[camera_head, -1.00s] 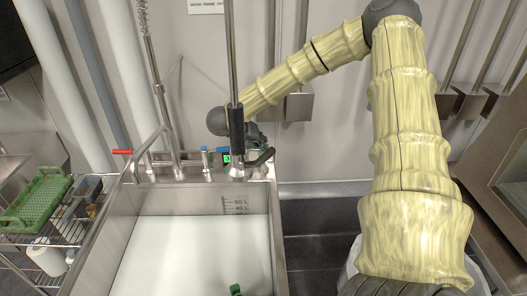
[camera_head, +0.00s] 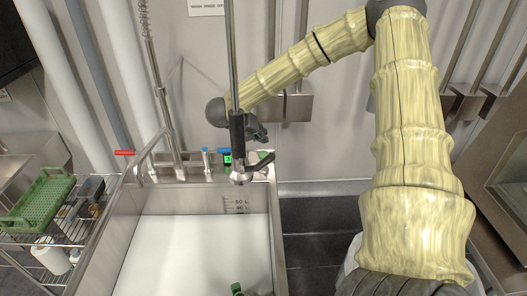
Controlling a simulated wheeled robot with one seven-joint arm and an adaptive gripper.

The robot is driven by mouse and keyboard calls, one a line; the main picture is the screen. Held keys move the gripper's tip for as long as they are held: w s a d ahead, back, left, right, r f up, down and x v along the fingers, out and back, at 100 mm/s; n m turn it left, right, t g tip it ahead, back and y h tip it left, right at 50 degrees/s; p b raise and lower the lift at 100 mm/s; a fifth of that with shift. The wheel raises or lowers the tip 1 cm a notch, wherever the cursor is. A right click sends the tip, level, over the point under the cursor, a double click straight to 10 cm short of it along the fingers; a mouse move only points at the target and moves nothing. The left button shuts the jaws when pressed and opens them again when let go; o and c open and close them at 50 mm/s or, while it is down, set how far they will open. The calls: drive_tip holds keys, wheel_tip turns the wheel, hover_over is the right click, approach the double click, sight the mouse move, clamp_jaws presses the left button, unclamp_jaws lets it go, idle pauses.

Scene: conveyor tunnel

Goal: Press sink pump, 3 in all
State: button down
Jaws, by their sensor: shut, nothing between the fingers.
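The steel sink (camera_head: 120,235) holds white water or a white bottom, with a small green object (camera_head: 237,289) low in it. On its back rim stand a blue-topped fitting (camera_head: 206,158), a small dark unit with a green face (camera_head: 227,158) and a black lever (camera_head: 262,163). I cannot tell for sure which of these is the pump. My gripper (camera_head: 262,136) is shut and empty above the right end of the back rim, apart from the fittings below it. A hanging pipe with a black sleeve partly hides my gripper and wrist.
The hanging pipe (camera_head: 237,135) runs down in front of my wrist. A red-handled tap (camera_head: 125,153) and a tall spring hose stand at the rim's left. A wire rack with a green crate (camera_head: 42,200) is at the left. The wall is close behind.

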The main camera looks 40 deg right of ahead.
drive_tip(key=shift+r+p, duration=0.45)
drive_tip(key=shift+r, duration=0.55)
drive_tip(key=shift+w, duration=0.1)
idle(1.1)
